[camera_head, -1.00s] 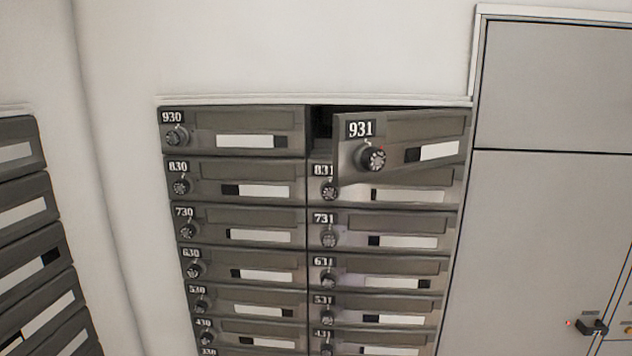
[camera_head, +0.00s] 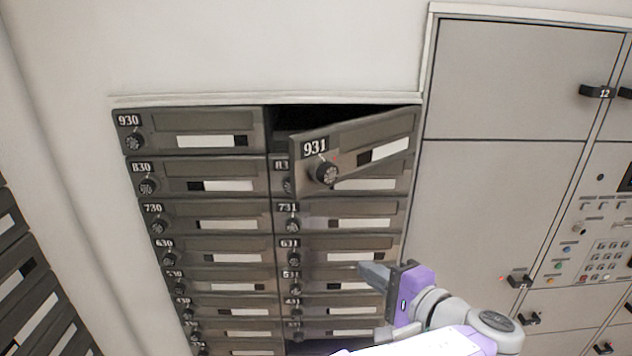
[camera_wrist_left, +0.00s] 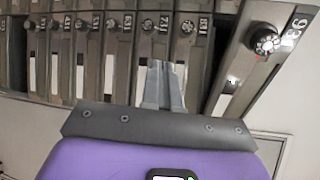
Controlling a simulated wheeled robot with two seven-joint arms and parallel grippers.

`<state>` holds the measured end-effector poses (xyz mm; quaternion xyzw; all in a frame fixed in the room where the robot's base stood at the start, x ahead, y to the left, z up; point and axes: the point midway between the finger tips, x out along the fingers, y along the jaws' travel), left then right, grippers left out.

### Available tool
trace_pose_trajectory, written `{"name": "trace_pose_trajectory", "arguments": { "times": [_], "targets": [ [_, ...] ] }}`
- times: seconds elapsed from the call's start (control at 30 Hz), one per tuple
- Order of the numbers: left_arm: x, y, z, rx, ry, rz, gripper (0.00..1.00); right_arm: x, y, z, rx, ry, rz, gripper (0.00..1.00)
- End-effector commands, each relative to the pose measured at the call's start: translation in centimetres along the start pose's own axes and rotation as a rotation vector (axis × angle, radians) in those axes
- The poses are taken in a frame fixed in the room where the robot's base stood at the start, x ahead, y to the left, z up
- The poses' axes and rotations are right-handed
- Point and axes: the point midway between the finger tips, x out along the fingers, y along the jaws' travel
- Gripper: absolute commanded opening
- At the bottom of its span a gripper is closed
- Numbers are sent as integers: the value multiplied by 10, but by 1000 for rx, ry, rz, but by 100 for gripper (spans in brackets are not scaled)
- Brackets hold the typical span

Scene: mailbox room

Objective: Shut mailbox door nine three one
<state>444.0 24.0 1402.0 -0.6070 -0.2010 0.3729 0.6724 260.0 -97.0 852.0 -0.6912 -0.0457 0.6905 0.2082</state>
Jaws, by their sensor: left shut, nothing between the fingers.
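Mailbox door 931 (camera_head: 372,138) is at the top of the right column of grey boxes. It stands ajar, hinged at its right side, with its left edge and round dial swung out. A dark gap shows above and left of it. The door also shows at the right of the left wrist view (camera_wrist_left: 258,62). My left gripper (camera_head: 366,273) is shut and empty, below the door in front of the lower boxes. In the left wrist view its fingers (camera_wrist_left: 160,66) are together, apart from door 931. My right gripper is not in view.
Door 930 (camera_head: 190,131) to the left is closed, as are the lower doors such as 731 (camera_head: 345,215). Large grey locker panels (camera_head: 510,80) and a keypad panel (camera_head: 600,240) stand to the right. The wall above is bare.

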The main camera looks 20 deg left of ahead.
Motion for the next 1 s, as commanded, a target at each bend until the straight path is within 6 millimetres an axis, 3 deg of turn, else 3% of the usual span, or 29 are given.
{"name": "trace_pose_trajectory", "arguments": {
  "times": [0.03, 0.1, 0.2, 0.3, 0.47, 0.8, 1.0],
  "targets": [
    [-20, -33, 15, -58, -18, -58, 0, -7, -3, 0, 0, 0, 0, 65],
    [-37, -61, 33, -120, -49, -117, 0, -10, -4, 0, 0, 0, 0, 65],
    [-52, -82, 49, -176, -79, -162, 0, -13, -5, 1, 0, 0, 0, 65],
    [-52, -90, 56, -196, -92, -178, 0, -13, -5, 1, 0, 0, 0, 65],
    [-31, -93, 59, -196, -95, -177, 0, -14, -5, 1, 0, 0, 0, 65],
    [40, -105, 67, -193, -95, -176, 0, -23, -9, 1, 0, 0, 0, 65],
    [69, -110, 69, -193, -92, -177, 0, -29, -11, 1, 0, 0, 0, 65]
  ]
}}
